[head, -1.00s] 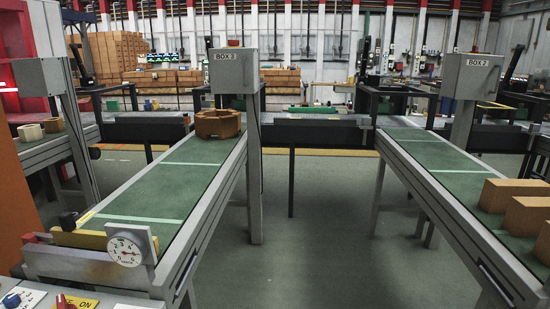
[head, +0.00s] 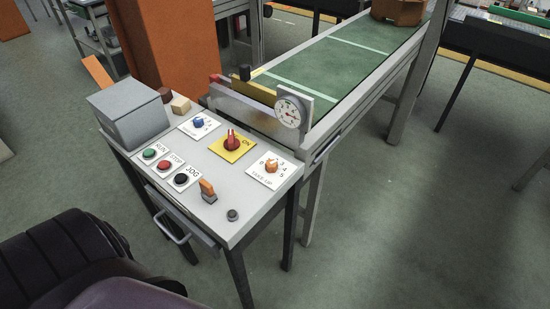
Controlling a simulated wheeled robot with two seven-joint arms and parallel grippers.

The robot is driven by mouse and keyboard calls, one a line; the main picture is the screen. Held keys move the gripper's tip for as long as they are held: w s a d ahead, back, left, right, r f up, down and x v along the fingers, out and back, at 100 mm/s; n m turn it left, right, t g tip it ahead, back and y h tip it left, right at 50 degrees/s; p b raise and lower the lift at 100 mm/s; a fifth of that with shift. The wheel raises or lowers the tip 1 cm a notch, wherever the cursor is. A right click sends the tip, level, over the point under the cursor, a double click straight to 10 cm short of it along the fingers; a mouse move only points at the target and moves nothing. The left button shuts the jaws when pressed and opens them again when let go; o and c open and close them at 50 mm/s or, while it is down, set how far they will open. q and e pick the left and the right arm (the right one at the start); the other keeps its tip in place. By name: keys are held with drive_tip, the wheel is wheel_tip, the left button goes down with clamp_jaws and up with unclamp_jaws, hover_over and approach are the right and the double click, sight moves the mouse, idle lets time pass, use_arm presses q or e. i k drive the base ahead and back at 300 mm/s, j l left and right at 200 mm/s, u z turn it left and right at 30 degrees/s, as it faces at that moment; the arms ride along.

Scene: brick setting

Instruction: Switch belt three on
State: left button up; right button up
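A grey control desk (head: 235,215) stands at the end of a green conveyor belt (head: 335,65). On it is a red rotary switch (head: 231,140) on a yellow plate, with "ON" printed to its right. I cannot tell for sure which setting its handle points at. Left of it are a green RUN button (head: 149,153), a red STOP button (head: 164,165) and a black JOG button (head: 181,179). A blue knob (head: 198,122) and an orange TAKE UP knob (head: 271,165) sit on white plates. Neither of my grippers is in view.
A white dial gauge (head: 291,112) is fixed at the belt's near end. An orange post (head: 160,45) rises behind. The floor right of the desk is clear.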

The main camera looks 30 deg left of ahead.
sight(231, 143)
drive_tip(key=k+u, duration=0.2)
drive_tip(key=u, duration=1.15)
